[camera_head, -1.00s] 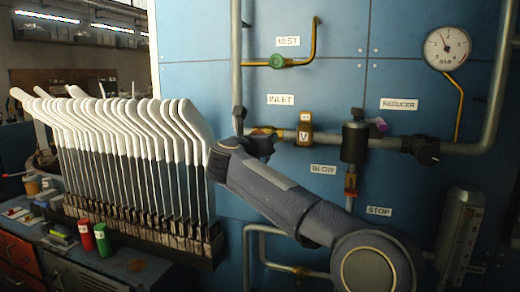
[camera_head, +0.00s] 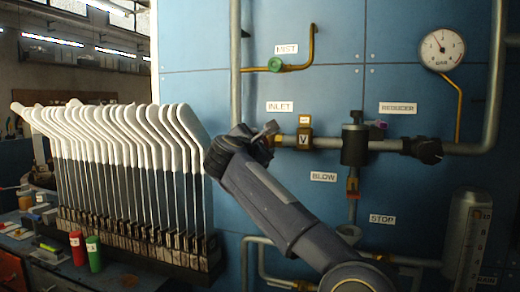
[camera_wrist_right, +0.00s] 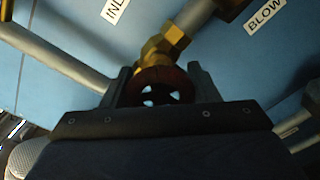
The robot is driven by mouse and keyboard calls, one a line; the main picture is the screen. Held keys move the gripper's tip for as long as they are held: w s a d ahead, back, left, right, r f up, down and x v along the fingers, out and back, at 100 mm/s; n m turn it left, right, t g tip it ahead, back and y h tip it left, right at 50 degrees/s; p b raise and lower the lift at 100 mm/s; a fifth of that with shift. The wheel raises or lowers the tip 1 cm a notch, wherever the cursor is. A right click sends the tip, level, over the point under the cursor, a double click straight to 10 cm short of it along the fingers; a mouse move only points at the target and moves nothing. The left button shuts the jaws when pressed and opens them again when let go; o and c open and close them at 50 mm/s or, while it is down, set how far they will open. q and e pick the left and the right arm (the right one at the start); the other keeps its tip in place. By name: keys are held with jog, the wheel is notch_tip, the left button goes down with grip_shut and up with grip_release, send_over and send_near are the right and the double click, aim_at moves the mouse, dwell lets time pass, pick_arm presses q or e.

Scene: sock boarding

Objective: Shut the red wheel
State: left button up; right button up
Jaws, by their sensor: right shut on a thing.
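The red wheel (camera_wrist_right: 166,76) shows in the right wrist view as a dark red ring with gaps between its spokes. It sits at the end of a brass valve fitting (camera_wrist_right: 165,42). My right gripper (camera_wrist_right: 160,88) is shut on it, with one finger at each side of the rim. In the head view my right gripper (camera_head: 268,136) is at the left end of the inlet pipe, below the INLET label (camera_head: 279,107). It hides the wheel there. My left gripper is in neither view.
A vertical grey pipe (camera_head: 235,70) stands just left of the gripper. A green wheel (camera_head: 276,64) is above, by the MIST label (camera_head: 286,49). A rack of white-topped boards (camera_head: 110,125) fills the left. A gauge (camera_head: 442,49) and a reducer knob (camera_head: 428,150) are at right.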

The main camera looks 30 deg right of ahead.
jog(key=m, duration=0.4)
jog(key=shift+f+m, duration=0.2)
jog(key=shift+m, duration=2)
jog(key=o, duration=1)
jog(key=shift+s+a+r, duration=0.15)
jog(key=shift+s+a, duration=0.25)
jog(key=v, duration=0.6)
jog(key=shift+s+a, duration=0.25)
jog(key=shift+a, duration=0.1)
